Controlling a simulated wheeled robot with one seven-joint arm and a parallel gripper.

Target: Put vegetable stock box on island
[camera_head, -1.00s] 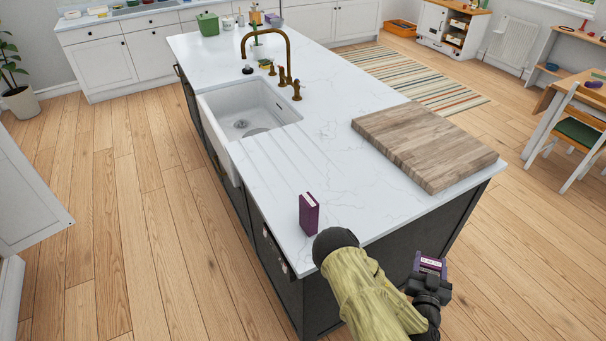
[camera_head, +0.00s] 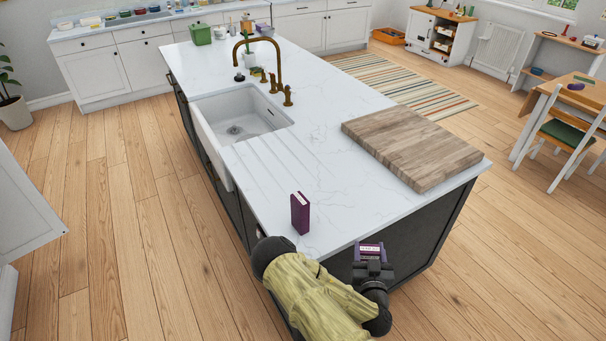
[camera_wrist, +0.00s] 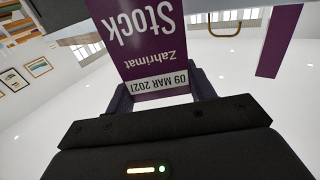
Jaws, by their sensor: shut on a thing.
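My gripper (camera_head: 371,264) is shut on a purple box with a white label, the vegetable stock box (camera_head: 369,249). In the wrist view the held box (camera_wrist: 150,45) shows upside-down "Stock" lettering and a date, between the two fingers (camera_wrist: 163,92). In the head view it appears at the near end of the island (camera_head: 330,215), beside the worktop's edge. Whether it overlaps the worktop is unclear. A second purple box (camera_head: 300,213) stands upright on the island's near left corner; it also shows in the wrist view (camera_wrist: 277,42).
A wooden chopping board (camera_head: 412,147) lies on the island's right side. A sink (camera_head: 240,115) with a brass tap (camera_head: 277,70) is farther back. Bare worktop lies between the standing box and the board.

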